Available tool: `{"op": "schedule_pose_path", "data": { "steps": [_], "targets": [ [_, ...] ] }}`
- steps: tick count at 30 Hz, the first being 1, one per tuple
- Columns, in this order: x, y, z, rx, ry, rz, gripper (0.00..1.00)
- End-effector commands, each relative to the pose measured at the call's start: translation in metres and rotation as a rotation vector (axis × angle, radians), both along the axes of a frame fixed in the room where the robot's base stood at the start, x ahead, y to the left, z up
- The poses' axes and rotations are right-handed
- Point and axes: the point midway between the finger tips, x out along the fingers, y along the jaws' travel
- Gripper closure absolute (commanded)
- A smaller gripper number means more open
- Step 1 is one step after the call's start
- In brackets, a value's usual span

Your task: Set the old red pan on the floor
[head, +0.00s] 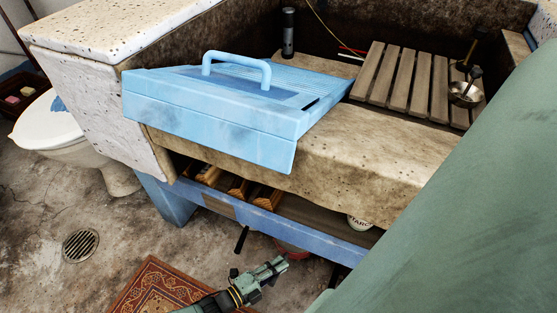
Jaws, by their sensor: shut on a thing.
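The old red pan (292,251) shows only as a small red curved edge at the front of the blue stand, low in the head view. Most of it is hidden by the stand and my gripper. My gripper (281,265) is at the pan's near edge, low over the floor, and is shut on it. A short black bar (241,239) stands out to the left of the gripper; I cannot tell whether it is the pan's handle.
The stone trough (365,165) on its blue stand (178,200) fills the middle. A patterned rug (150,290), a floor drain (80,245) and a toilet (65,125) are at left.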

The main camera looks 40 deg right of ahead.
Motion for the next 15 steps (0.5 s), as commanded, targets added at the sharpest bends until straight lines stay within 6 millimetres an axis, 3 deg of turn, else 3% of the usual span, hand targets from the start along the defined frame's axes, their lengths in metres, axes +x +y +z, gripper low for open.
{"op": "schedule_pose_path", "data": {
  "steps": [8, 12, 15],
  "targets": [
    [0.018, -0.021, -0.002, -0.005, -0.001, 0.0, 1.0],
    [0.019, -0.021, -0.027, -0.004, 0.002, 0.004, 1.0],
    [0.019, -0.021, -0.035, -0.005, 0.001, 0.003, 1.0]
  ]
}}
